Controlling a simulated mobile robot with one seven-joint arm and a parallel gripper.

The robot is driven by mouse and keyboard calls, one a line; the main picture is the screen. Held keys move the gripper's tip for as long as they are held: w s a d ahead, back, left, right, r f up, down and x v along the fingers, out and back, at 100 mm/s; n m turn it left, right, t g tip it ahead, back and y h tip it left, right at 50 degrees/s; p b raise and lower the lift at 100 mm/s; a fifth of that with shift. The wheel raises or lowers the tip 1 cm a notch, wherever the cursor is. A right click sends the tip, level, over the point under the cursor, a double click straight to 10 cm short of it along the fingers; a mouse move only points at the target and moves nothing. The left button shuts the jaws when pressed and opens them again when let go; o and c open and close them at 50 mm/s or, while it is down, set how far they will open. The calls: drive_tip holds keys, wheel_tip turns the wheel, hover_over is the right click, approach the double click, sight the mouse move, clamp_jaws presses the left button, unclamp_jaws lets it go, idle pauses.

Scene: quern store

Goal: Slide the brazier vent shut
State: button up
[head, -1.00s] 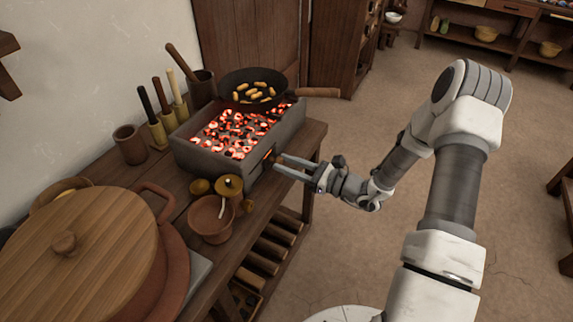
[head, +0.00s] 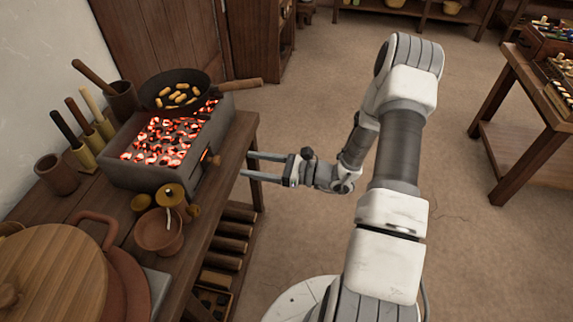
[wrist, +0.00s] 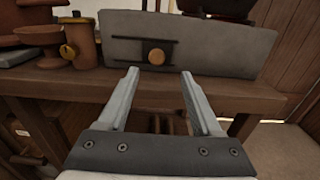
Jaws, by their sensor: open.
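The brazier (head: 150,178) is a grey box of glowing coals on the wooden bench in the head view. Its front wall (wrist: 225,50) faces me in the wrist view. The vent's dark slide plate (wrist: 168,47) sits at the right end of its rails, with a round wooden knob (wrist: 156,57). No glow shows around the plate in the wrist view; the knob also shows in the head view (head: 214,160). My gripper (head: 245,164) is open and empty, apart from the knob and in front of it. In the wrist view the fingertips (wrist: 158,74) straddle the knob's line, lower down.
A black pan (head: 175,90) of food rests over the coals, its handle sticking out right. Pots (head: 160,232) and a lidded jar (head: 171,196) stand left of the vent on the bench (head: 218,180). Open floor (head: 300,110) lies right of the bench.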

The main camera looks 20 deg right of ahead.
drive_tip(key=p+v, duration=0.1)
drive_tip(key=v, duration=0.8)
drive_tip(key=shift+s+d, duration=0.2)
drive_tip(key=shift+d, duration=0.05)
